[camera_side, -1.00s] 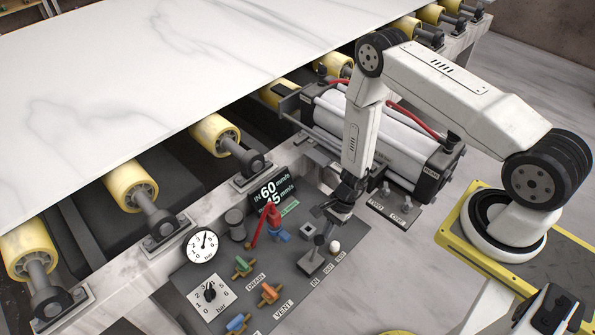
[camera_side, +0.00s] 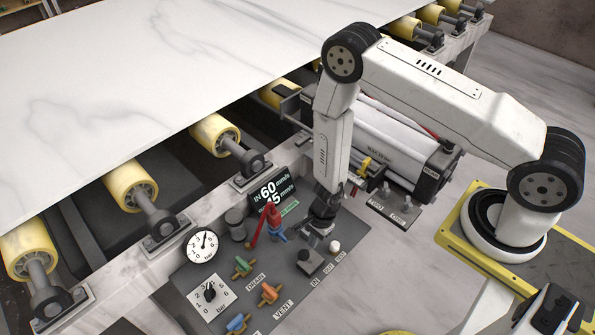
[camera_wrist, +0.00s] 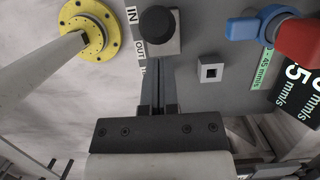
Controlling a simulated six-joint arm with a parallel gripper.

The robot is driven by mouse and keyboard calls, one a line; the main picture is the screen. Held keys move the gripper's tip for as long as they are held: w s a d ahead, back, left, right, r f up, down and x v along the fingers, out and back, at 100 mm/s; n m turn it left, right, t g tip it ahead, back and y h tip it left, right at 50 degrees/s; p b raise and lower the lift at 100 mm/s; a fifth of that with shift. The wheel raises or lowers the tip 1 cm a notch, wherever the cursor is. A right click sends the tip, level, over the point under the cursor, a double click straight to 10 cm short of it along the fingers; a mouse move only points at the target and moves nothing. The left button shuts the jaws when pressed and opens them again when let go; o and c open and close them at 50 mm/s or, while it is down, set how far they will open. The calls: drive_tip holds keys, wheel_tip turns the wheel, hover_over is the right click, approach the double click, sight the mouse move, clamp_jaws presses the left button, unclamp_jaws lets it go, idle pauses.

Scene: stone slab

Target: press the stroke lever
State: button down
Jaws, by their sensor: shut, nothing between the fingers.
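The stroke lever (camera_side: 311,254) seems to be the black round knob on a square grey plate, beside the IN and OUT labels on the grey control panel. In the wrist view its knob (camera_wrist: 157,25) is at the top, seen nearly end-on. My gripper (camera_side: 319,231) is shut and empty, pointing down just behind the knob in the side view. In the wrist view its narrow closed fingers (camera_wrist: 160,78) reach up to the plate's near edge. Whether they touch the lever, I cannot tell.
A white ball knob (camera_side: 334,246) is close right of my gripper. A red-handled blue valve (camera_side: 277,228) stands left of it, before a speed display (camera_side: 272,192). A square socket (camera_wrist: 210,69) lies beside the fingers.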

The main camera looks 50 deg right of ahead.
drive_tip(key=shift+a, duration=1)
drive_tip(key=shift+d+r, duration=0.15)
drive_tip(key=shift+d, duration=0.45)
drive_tip(key=v, duration=1.1)
drive_tip(key=shift+a+r, duration=0.15)
drive_tip(key=shift+a, duration=0.25)
drive_tip(key=shift+r, duration=0.1)
